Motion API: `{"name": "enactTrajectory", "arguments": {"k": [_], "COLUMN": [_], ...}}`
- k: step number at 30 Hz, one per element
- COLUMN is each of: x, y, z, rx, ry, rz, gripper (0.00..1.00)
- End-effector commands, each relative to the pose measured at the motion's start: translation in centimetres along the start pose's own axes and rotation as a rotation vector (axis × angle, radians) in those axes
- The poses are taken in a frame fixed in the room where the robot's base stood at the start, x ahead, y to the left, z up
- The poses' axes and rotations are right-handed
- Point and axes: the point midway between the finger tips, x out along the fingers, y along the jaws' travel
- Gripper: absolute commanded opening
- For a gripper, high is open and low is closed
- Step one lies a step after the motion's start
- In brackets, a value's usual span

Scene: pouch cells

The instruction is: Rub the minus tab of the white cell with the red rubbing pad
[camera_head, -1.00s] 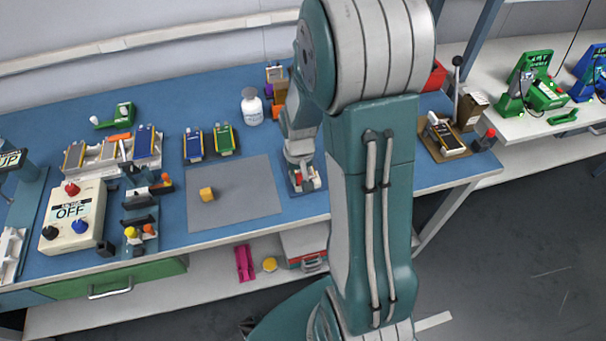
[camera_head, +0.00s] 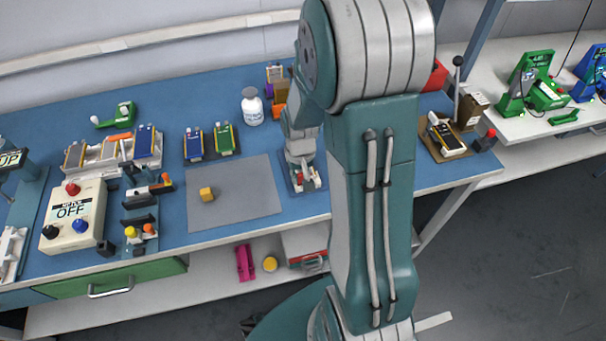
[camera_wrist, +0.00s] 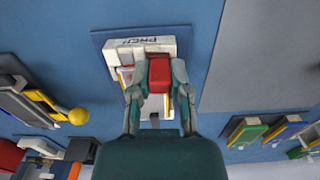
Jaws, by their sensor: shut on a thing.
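My gripper (camera_wrist: 160,68) is shut on the red rubbing pad (camera_wrist: 160,76), a small red block held between its fingertips. In the wrist view the pad is over a white holder (camera_wrist: 140,42) with dark lettering, on a blue plate. A pale cell with a yellowish edge (camera_wrist: 152,108), seemingly the white cell, lies in the holder, mostly hidden by my fingers. Its minus tab cannot be made out, nor whether the pad touches it. In the head view my gripper (camera_head: 304,178) is low over the blue plate (camera_head: 316,188) near the bench's front edge.
A white bottle (camera_head: 252,108) stands further back. A beige switch box (camera_head: 73,213) is at far left.

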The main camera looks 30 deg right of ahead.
Motion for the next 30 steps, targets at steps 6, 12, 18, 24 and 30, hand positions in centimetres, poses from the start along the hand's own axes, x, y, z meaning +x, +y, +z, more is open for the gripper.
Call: {"name": "enactTrajectory", "arguments": {"k": [6,12,18,24,30], "x": [0.0,-0.1,0.0,0.1,0.1], "y": [0.8,1.6,1.0,0.0,0.1], "z": [0.1,0.1,0.1,0.1,0.1], "rx": [0.002,0.000,-0.003,-0.002,0.000], "ry": [-0.004,-0.003,-0.002,-0.002,-0.003], "rz": [-0.001,-0.001,0.000,0.000,-0.001], "gripper": [0.00,0.00,0.00,0.00,0.00]}}
